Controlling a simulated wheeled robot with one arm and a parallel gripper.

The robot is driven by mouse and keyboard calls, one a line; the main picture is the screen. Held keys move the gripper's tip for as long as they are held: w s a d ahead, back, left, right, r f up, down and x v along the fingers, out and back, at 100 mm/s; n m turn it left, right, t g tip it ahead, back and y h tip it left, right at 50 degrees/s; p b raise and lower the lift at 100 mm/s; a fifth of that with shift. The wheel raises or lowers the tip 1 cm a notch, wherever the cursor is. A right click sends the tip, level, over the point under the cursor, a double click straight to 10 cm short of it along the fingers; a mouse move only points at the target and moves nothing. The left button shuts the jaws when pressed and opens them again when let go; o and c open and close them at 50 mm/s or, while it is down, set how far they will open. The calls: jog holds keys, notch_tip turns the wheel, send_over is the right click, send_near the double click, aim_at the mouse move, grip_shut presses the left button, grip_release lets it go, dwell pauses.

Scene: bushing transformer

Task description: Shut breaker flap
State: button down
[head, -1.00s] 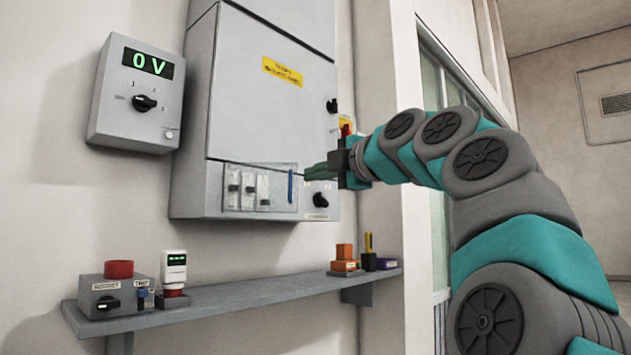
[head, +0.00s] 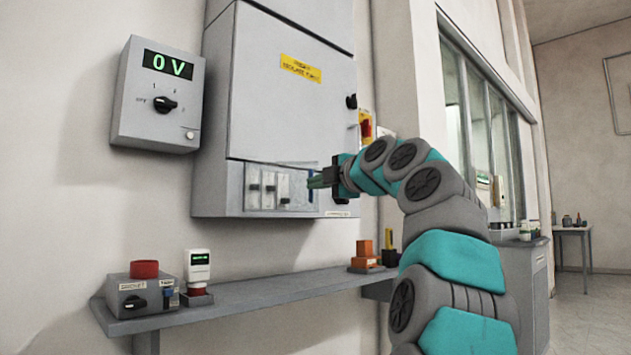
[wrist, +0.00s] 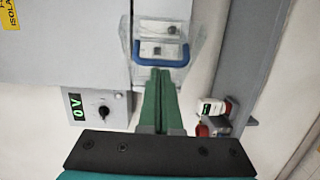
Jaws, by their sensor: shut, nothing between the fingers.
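The breaker flap (head: 300,178) is a clear panel over several breaker switches, low on the grey cabinet. Its blue handle (head: 311,190) is at its right side in the head view. In the wrist view the clear flap (wrist: 128,42) shows at top centre, with the blue handle (wrist: 137,60) along its near edge. The flap lies close to the cabinet front; I cannot tell whether it is fully shut. My gripper (head: 310,183) has its green fingers together and empty, tips at the handle. In the wrist view the fingertips (wrist: 160,71) reach the handle's middle; contact is unclear.
The grey cabinet (head: 285,110) hangs on the wall, with a 0 V control box (head: 155,125) to its left. A shelf (head: 250,292) below carries a box with a red button (head: 144,269), a small meter (head: 198,265) and orange blocks (head: 364,262).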

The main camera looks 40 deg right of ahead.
jog(key=shift+w+d+n+y+p, duration=0.3)
jog(key=shift+d+y+p, duration=0.1)
jog(key=shift+p, duration=0.1)
dwell(1.4)
